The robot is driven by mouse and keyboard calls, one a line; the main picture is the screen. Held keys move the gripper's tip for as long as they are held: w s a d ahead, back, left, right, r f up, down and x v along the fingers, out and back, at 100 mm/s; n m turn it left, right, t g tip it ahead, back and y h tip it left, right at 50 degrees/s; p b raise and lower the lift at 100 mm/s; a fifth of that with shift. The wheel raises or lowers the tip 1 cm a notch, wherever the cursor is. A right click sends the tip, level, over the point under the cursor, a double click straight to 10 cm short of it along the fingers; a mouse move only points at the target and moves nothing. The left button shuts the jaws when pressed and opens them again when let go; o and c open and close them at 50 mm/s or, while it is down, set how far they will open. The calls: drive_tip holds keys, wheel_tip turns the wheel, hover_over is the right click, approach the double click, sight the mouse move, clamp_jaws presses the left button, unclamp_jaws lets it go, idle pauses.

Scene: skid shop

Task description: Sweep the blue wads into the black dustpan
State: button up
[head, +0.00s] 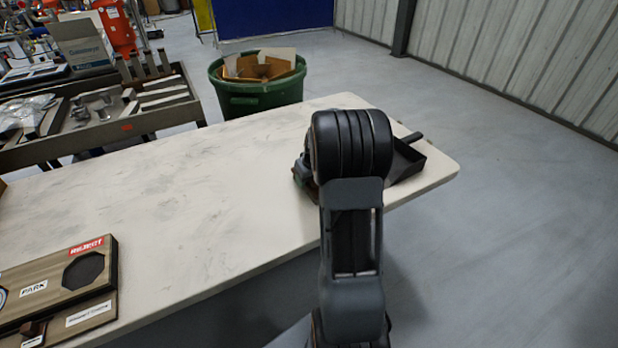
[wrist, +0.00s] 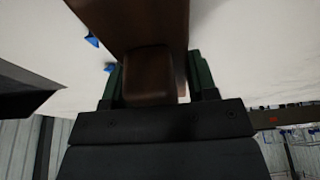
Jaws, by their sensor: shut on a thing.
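The black dustpan (head: 408,160) lies near the right end of the pale table, partly behind my arm, with its handle pointing up and right. A dark shape (wrist: 22,100) at the left of the wrist view looks like its edge. My gripper (wrist: 155,78) is shut on a brown brush (wrist: 148,70), its green fingers on both sides of the handle block. The bristles are not in view. Two blue wads, one higher (wrist: 92,40) and one lower (wrist: 109,67), lie on the table left of the brush. In the head view, my arm hides the wads and most of the gripper.
The pale table (head: 190,190) is clear across its middle. A wooden board with a REJECT label (head: 60,282) lies at the near left. A green bin with cardboard (head: 255,95) stands behind the table, and a cart with metal parts (head: 100,110) stands behind left.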

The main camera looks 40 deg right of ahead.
drive_tip(key=shift+f+b, duration=0.3)
drive_tip(key=shift+f, duration=0.15)
drive_tip(key=shift+r, duration=0.15)
idle(0.3)
drive_tip(key=shift+d, duration=0.2)
drive_tip(key=shift+s+d, duration=0.15)
drive_tip(key=shift+d, duration=2)
drive_tip(key=shift+s+d, duration=0.2)
drive_tip(key=shift+d, duration=1.9)
drive_tip(key=shift+s+d, duration=0.15)
drive_tip(key=shift+d, duration=2)
drive_tip(key=shift+s+d+r+p, duration=0.1)
drive_tip(key=shift+d+p, duration=0.15)
drive_tip(key=shift+d, duration=1.1)
drive_tip(key=shift+s+d+f+p, duration=0.15)
drive_tip(key=shift+d+p, duration=0.1)
drive_tip(key=shift+d, duration=1.1)
drive_tip(key=shift+s+d+r+p, duration=0.15)
drive_tip(key=shift+d+p, duration=0.1)
drive_tip(key=shift+d, duration=1.1)
drive_tip(key=shift+s+d+r+p, duration=0.15)
drive_tip(key=shift+d+p, duration=0.55)
drive_tip(key=shift+d, duration=0.7)
drive_tip(key=shift+d+r+p, duration=0.1)
drive_tip(key=shift+d+p, duration=0.6)
drive_tip(key=shift+d, duration=0.65)
wheel_tip(320, 180, up, 9)
drive_tip(key=p, duration=0.5)
drive_tip(key=shift+p, duration=0.35)
